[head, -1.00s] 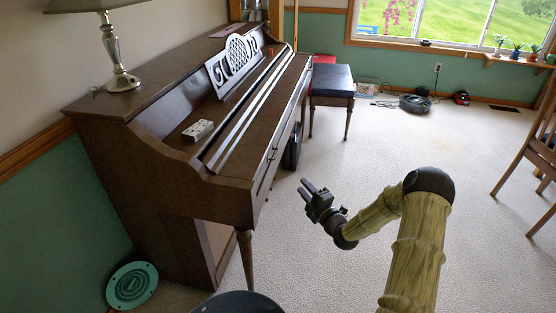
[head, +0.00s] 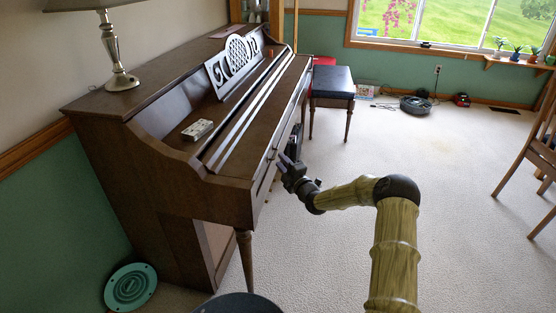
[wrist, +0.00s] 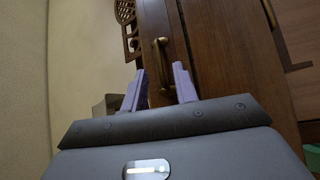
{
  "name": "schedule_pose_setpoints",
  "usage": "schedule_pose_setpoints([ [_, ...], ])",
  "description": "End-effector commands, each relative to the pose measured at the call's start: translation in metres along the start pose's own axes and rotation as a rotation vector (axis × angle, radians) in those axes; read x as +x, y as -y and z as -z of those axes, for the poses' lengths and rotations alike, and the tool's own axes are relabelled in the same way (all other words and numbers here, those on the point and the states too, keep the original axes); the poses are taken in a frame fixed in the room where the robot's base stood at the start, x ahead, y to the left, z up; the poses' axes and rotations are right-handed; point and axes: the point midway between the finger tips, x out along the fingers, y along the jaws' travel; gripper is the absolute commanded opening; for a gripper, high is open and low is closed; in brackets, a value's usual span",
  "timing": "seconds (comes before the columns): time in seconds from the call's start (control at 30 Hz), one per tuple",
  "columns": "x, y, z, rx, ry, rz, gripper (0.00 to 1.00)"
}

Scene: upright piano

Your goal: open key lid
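The brown upright piano (head: 160,180) stands along the left wall. Its key lid (head: 268,108) is down, and no keys show. A brass handle (wrist: 163,72) is on the piano's front face; in the wrist view it lies ahead of and between my fingers. My gripper (head: 283,161) is at the piano's front, close to the lid's front edge. In the wrist view my gripper (wrist: 160,76) is open, with its two purple fingers apart. I cannot tell whether the fingers touch the handle.
A silver lamp (head: 118,65) and a small pale block (head: 197,130) rest on the piano. A dark-topped bench (head: 332,83) stands beyond my gripper. A green round object (head: 131,287) leans at lower left. The carpet (head: 450,190) to the right is mostly clear.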

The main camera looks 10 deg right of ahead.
Motion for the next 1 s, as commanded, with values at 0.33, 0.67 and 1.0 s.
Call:
schedule_pose_setpoints([
  [0.33, 0.032, 0.001, 0.0, 0.0, 0.001, 0.001, 0.29],
  [0.67, 0.033, 0.0, 0.0, 0.0, 0.001, 0.001, 0.17],
  [1.0, 0.032, 0.0, 0.0, 0.0, 0.0, 0.002, 0.0],
])
